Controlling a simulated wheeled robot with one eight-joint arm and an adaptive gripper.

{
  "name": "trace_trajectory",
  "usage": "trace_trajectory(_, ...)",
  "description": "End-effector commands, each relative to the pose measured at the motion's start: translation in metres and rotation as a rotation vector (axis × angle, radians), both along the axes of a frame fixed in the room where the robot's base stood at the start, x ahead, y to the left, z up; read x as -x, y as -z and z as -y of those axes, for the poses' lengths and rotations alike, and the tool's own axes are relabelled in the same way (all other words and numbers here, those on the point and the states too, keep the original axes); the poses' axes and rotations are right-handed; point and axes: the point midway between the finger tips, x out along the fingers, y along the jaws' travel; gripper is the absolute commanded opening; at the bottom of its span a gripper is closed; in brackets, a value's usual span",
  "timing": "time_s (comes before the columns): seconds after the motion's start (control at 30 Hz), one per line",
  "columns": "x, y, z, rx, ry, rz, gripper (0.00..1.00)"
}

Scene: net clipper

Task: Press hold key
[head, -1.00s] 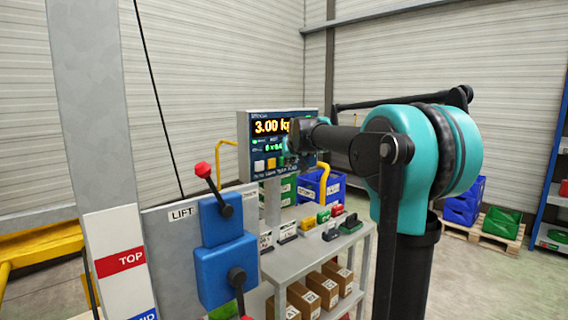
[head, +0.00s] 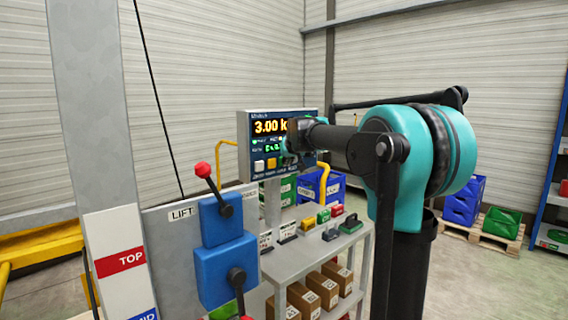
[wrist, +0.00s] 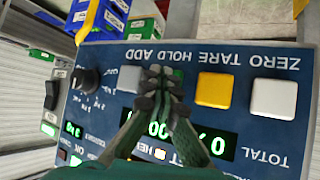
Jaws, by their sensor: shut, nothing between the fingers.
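The scale's display panel (head: 277,121) stands on a post above the grey cart and reads 3.00 in amber. In the wrist view its blue face is upside down, with a row of square keys. The hold key (wrist: 178,74) is green and mostly hidden behind my fingers. The yellow tare key (wrist: 214,90) and white zero key (wrist: 273,98) lie to its right, and a grey key (wrist: 130,79) to its left. My gripper (wrist: 161,76) is shut and empty, its tips over the hold key. I cannot tell whether they touch it. In the head view my gripper (head: 289,146) is at the panel's lower right.
The grey cart (head: 300,262) carries small coloured items on top and brown boxes below. A lift lever panel (head: 170,235) with blue blocks stands front left. A black knob (wrist: 87,80) is on the panel's left in the wrist view. Blue and green bins stand behind.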

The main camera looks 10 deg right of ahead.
Motion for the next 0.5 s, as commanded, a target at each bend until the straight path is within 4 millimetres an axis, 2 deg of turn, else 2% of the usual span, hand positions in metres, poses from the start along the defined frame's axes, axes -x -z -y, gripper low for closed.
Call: trace_trajectory(0.5, 0.0060, -0.0001, 0.0048, 0.001, 0.001, 0.000, 0.00)
